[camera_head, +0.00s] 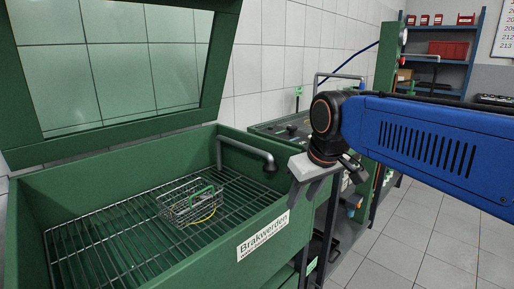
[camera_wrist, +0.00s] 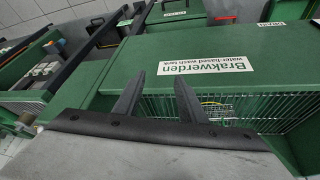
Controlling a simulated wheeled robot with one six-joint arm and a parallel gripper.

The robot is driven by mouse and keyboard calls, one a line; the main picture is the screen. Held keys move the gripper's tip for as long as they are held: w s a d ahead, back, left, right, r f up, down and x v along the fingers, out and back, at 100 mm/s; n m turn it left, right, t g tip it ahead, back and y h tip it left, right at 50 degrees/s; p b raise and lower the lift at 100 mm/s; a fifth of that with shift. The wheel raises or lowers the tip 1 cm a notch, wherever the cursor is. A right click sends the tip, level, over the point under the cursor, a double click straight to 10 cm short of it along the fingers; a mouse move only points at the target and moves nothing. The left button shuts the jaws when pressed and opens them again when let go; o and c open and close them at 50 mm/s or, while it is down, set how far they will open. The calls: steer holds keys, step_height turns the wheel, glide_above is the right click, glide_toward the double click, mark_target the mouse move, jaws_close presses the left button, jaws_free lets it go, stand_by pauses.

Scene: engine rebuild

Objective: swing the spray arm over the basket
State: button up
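The spray arm (camera_head: 245,150) is a grey bent pipe at the back right of the green wash tank (camera_head: 262,226). Its dark nozzle end points down near the tank's right wall, to the right of the basket. The wire basket (camera_head: 180,208) with a green handle sits on the grate inside the tank. My gripper (camera_head: 313,192) hangs just outside the tank's right wall, right of the nozzle and apart from it. In the wrist view my gripper (camera_wrist: 158,97) has two fingers spread with nothing between them. I cannot make out the spray arm in the wrist view.
The tank's glazed lid (camera_head: 120,65) stands raised. The tank's right wall carries a white label (camera_head: 263,236). A green workbench (camera_head: 290,125) with parts stands behind my gripper. A blue shelf with red bins (camera_head: 448,48) is at the back right. The tiled floor at right is clear.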

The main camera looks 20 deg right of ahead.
steer(key=w+a+r+n, duration=0.1)
steer(key=w+r+n, duration=0.1)
steer(key=w+r, duration=0.8)
steer(key=w+a+r+n, duration=0.1)
steer(key=w+r+n, duration=0.1)
steer(key=w+r, duration=0.8)
glide_toward(258, 150)
steer(key=x, duration=0.8)
steer(key=shift+w+f, duration=0.25)
jaws_close()
